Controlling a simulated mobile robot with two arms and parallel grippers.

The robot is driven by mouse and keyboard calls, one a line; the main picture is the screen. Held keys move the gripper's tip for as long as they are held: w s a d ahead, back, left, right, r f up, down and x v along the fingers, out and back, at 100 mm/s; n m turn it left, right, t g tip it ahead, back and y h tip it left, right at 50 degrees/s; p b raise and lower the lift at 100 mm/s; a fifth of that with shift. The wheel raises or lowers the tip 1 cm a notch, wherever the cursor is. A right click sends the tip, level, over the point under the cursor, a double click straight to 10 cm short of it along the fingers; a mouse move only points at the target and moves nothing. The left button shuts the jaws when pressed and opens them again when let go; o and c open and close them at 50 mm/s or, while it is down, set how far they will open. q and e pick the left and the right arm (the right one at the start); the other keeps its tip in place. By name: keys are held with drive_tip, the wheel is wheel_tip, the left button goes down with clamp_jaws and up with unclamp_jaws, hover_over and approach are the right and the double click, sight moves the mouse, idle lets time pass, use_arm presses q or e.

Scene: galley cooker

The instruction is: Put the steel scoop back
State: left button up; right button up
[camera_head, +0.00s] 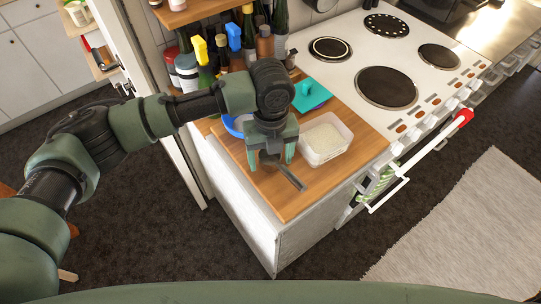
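The steel scoop (291,178) shows as a dark grey piece on the wooden counter, its narrow end pointing toward the front right. Its other end is partly hidden under my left gripper (271,158). My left gripper points down over the scoop with its two greenish fingers apart, one on each side of it. I see no finger closed on it. A clear tub (325,152) of white grains stands open just right of the gripper. My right gripper is not in view.
A teal lid or board (311,94) lies behind the tub. A blue rounded item (234,127) is partly hidden behind my gripper. Bottles (265,46) crowd the back left. The white cooker (345,75) is to the right, with a red-ended rail (430,145) in front. The counter's front corner is bare.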

use_arm(q)
wheel_tip(320, 180, up, 12)
drive_tip(key=b, duration=0.2)
drive_tip(key=shift+r, duration=0.15)
idle(0.5)
